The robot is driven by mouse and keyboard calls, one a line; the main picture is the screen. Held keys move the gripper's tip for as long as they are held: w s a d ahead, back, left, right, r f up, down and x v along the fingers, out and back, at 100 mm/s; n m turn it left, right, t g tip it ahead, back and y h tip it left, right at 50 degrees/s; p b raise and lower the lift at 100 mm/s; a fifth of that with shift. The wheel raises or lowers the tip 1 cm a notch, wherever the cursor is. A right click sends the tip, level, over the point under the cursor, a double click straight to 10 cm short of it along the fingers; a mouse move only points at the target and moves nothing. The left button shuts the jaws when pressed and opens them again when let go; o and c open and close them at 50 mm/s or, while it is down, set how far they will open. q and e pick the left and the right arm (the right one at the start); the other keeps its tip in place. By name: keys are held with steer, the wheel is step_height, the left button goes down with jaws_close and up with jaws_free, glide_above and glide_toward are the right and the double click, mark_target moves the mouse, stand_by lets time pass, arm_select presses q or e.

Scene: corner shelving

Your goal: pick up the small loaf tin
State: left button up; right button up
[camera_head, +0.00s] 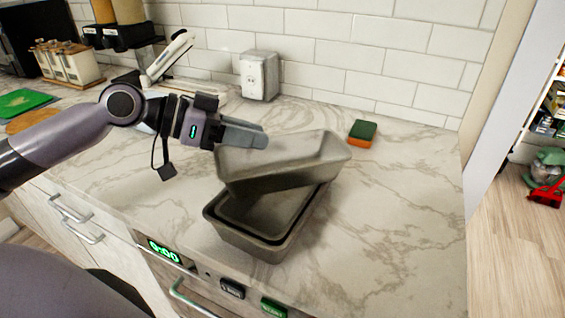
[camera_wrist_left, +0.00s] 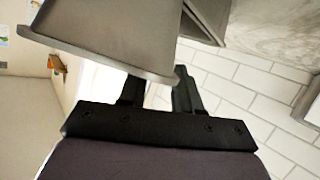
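The small loaf tin (camera_head: 290,160) is grey metal and sits tilted and askew above a larger grey loaf tin (camera_head: 250,243) on the counter. Its right end juts past the larger tin. My left gripper (camera_head: 262,138) is at the small tin's upper left rim, its fingers closed about the wall there. In the left wrist view the tin (camera_wrist_left: 115,35) fills the upper left, its rim corner between the fingers (camera_wrist_left: 160,85) and hiding part of them. Whether the small tin still touches the larger one is hidden. My right gripper is out of view.
A green and orange sponge (camera_head: 362,132) lies behind the tins to the right. The marble counter (camera_head: 400,215) is clear to the right. The counter's front edge has an oven with a green display (camera_head: 165,251).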

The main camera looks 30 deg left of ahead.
arm_select(q)
steer(key=shift+p+x, duration=0.45)
steer(key=shift+x, duration=0.7)
jaws_close()
steer(key=shift+r, duration=0.1)
